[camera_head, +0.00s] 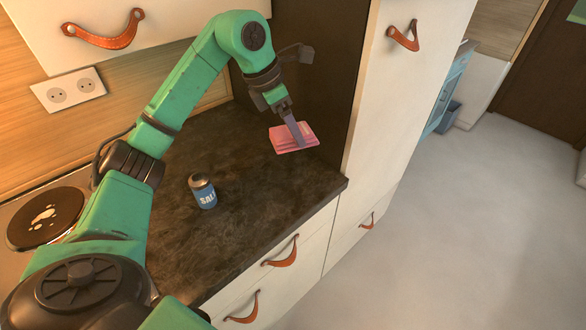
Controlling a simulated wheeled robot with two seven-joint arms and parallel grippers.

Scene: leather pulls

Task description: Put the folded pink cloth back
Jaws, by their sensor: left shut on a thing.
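The folded pink cloth (281,141) is near the back right of the dark countertop (255,220), close to the tall cabinet's side. My left gripper (297,138) comes down on it from above and is shut on it. The fingers cover part of the cloth's middle. I cannot tell whether the cloth touches the counter or is held slightly above it. My right gripper is not in view.
A stove plate (45,217) is at the far left. A tall white cabinet (385,100) bounds the counter on the right. The front counter area is clear.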

